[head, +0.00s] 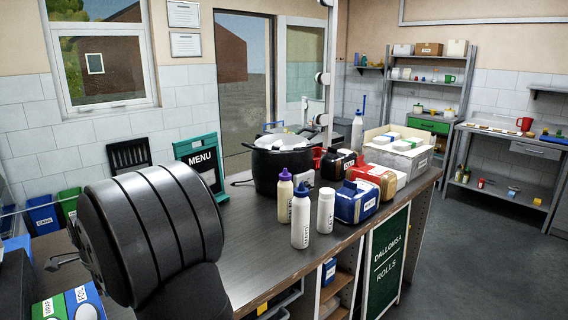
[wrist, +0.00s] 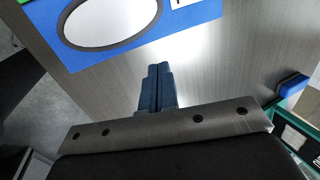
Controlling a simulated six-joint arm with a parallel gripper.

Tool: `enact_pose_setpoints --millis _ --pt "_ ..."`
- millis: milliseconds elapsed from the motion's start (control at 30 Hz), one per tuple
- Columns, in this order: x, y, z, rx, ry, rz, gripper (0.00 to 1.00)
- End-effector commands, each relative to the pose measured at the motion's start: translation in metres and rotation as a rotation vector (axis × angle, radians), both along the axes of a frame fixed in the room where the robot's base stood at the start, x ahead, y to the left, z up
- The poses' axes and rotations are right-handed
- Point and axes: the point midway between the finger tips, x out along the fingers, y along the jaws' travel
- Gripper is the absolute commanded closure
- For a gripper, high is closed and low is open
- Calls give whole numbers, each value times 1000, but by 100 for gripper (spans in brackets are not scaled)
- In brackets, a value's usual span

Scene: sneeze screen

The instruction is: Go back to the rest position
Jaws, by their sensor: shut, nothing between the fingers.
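My gripper (wrist: 157,88) shows in the wrist view, its two blue-grey fingers pressed together with nothing between them. It is over a grey brushed surface (wrist: 215,75), apart from anything it could hold. Whether the fingertips touch that surface cannot be told. In the head view my arm's dark, rounded link fills the lower left, and the gripper fingers cannot be made out there.
A blue item (wrist: 190,38) with a white oval lies near the fingertips. The counter's front middle is bare.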

Motion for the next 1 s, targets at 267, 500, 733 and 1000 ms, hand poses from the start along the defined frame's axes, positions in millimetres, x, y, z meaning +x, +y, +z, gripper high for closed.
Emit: enact_pose_setpoints --millis 267,500,733,1000 --pt "-1 -1 27 -6 4 0 100" --pt "-1 -1 -22 -4 3 0 100" --pt "-12 12 -49 -1 -1 4 100" --pt "28 -28 -47 1 0 -4 100"
